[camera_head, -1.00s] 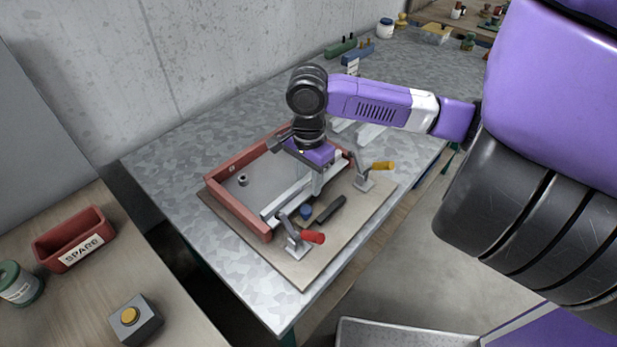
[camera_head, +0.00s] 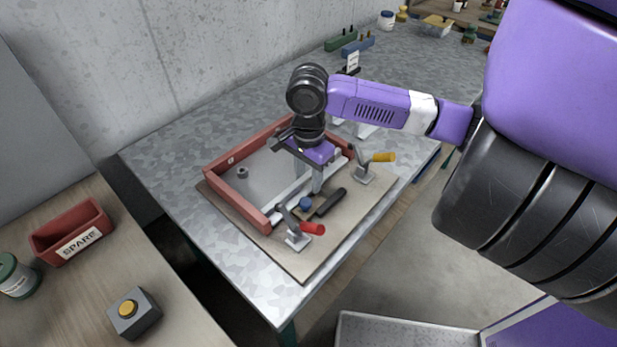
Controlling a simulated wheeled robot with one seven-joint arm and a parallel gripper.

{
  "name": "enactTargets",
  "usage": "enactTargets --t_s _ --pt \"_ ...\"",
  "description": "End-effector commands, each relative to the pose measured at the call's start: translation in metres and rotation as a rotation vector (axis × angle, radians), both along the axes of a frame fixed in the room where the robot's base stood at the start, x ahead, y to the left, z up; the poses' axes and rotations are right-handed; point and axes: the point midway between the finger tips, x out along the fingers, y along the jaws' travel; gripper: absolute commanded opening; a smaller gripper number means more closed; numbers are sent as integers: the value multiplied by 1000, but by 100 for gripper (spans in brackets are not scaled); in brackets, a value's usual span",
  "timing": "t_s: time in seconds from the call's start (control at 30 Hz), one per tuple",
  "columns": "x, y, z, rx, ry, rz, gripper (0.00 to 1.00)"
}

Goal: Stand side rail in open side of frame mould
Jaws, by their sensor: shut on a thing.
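The red frame mould (camera_head: 236,199) lies on a brown board, with its open side facing the two toggle clamps. The side rail (camera_head: 291,194), a pale grey bar, lies along that open side, between or very near the ends of the red walls. Whether it is fully down or touching them I cannot tell. My gripper (camera_head: 317,183) points down and is shut on the rail near its middle; the wrist hides part of the rail. The red-handled clamp (camera_head: 299,235) and the yellow-handled clamp (camera_head: 365,172) stand just outside the open side, at opposite ends.
A small grey cylinder (camera_head: 242,173) stands inside the mould. A red SPARE bin (camera_head: 72,233) sits on the left bench. The metal table's left part is clear.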

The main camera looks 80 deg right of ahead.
Motion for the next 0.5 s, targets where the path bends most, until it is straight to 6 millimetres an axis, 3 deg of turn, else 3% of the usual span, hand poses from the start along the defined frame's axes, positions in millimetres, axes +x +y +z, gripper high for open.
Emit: enactTargets --t_s 0.5 --pt "-1 1 -14 6 6 -2 0"
